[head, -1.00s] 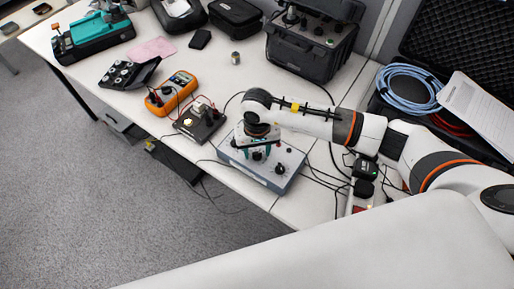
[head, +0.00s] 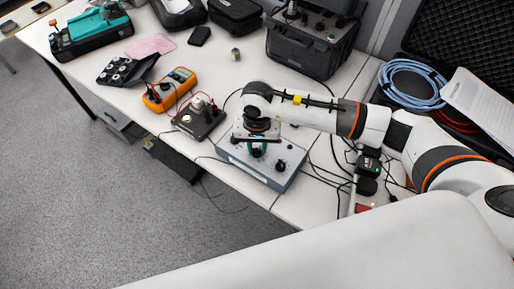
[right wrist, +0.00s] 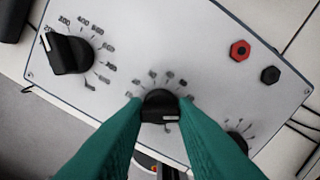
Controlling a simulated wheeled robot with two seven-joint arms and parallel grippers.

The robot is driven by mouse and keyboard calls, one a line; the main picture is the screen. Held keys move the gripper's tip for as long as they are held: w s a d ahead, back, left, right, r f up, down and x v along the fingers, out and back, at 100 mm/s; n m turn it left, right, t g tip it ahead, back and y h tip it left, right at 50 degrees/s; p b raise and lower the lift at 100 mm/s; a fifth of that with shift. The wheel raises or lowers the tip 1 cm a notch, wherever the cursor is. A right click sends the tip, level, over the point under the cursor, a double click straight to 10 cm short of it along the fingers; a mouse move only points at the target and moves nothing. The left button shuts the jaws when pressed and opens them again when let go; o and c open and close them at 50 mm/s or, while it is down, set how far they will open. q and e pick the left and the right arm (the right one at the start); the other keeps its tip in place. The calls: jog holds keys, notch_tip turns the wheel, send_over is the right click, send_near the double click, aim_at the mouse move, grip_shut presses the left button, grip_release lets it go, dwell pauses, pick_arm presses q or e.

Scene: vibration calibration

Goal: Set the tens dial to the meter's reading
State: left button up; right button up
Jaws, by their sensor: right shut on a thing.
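The grey box (head: 240,163) with dials sits near the table's front edge. In the right wrist view its light panel (right wrist: 190,55) carries a large dial (right wrist: 68,54) marked in hundreds at left, a middle black dial (right wrist: 160,104), and another dial (right wrist: 238,142) partly hidden at lower right. My right gripper (head: 257,149) is shut on the middle dial, with teal fingers (right wrist: 160,112) on either side of it. The dial's white pointer line shows, but the small numbers around it are blurred. The orange meter (head: 170,90) stands further left; its reading is not legible. My left gripper is not in view.
A small black unit (head: 199,118) with wires stands between meter and box. Cables run around the box, and a power strip (head: 362,190) lies to its right. A black case (head: 310,45) stands behind. The panel has red (right wrist: 240,50) and black (right wrist: 270,75) terminals.

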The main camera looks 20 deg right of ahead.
aim_at(257, 149)
jog(key=m+b, duration=0.4)
jog(key=m, duration=0.1)
jog(key=shift+f+m, duration=0.15)
jog(key=shift+m, duration=0.15)
jog(key=shift+m+b, duration=1.2)
jog(key=shift+m, duration=0.6)
jog(key=shift+r, duration=0.2)
jog(key=o, duration=1)
notch_tip(257, 149, up, 12)
jog(key=shift+b, duration=0.35)
